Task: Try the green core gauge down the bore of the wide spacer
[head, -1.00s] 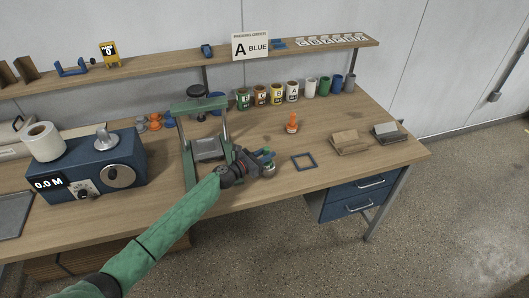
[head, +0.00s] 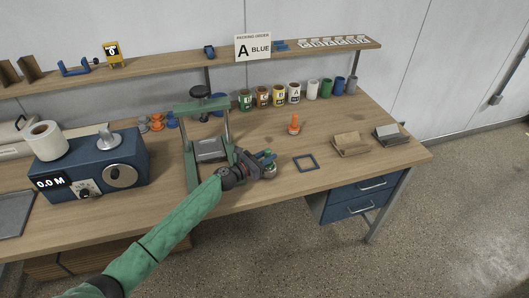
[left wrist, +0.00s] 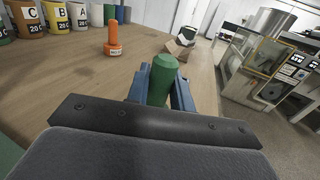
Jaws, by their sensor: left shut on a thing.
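The green core gauge (left wrist: 163,80) stands between the blue fingers of my left gripper (left wrist: 160,88) in the left wrist view. My left gripper (head: 266,160) is shut on it, low over the front of the bench, left of the blue square frame. Its lower part (head: 270,174) shows small below the fingers in the head view; whether it touches the bench I cannot tell. I cannot pick out the wide spacer for sure; small orange, grey and blue spool-like pieces (head: 156,123) stand left of the green press. My right gripper is not in view.
An orange gauge (head: 293,125) stands behind my gripper. A blue square frame (head: 306,162) lies to its right. The green press (head: 186,150) is close on its left. Several labelled cans (head: 262,97) line the back. Cardboard pieces (head: 350,144) lie at right.

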